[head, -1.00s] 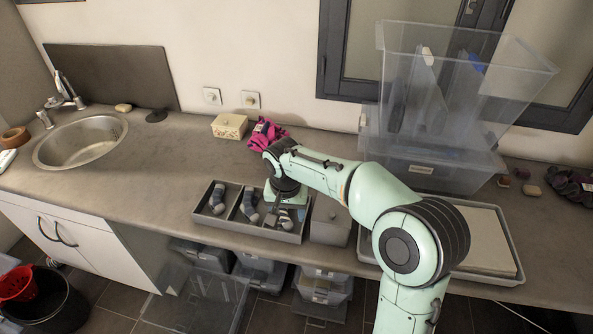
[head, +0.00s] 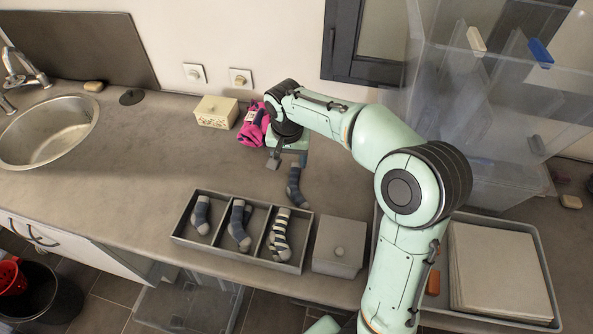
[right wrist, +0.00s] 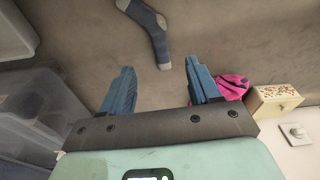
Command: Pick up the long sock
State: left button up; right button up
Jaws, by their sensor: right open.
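A dark blue-grey sock (head: 294,188) lies alone on the counter behind the grey divided tray (head: 237,257). It also shows at the top of the right wrist view (right wrist: 152,28). Shorter-looking socks lie in the tray: one on the left (head: 200,214), one in the middle (head: 238,226), and a striped one (head: 279,236) on the right. My right gripper (head: 288,160) is open and empty over the counter, just behind the lone sock. In the right wrist view the sock lies beyond the open fingertips (right wrist: 160,63), apart from them. My left gripper is out of view.
A pink cloth (head: 254,126) and a cream box (head: 216,112) stand by the wall near my right gripper. A grey lidded box (head: 340,246) is right of the tray. Large clear bins (head: 490,80) fill the back right. The counter left of the tray is clear.

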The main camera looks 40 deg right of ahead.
aim_at(292, 184)
jog(key=f, duration=0.4)
jog(key=d+f, duration=0.1)
jog(key=f, duration=0.3)
jog(key=w+f, duration=0.1)
jog(key=f, duration=0.4)
jog(key=shift+d+f, duration=0.1)
jog(key=shift+d, duration=0.05)
jog(key=c, duration=1.1)
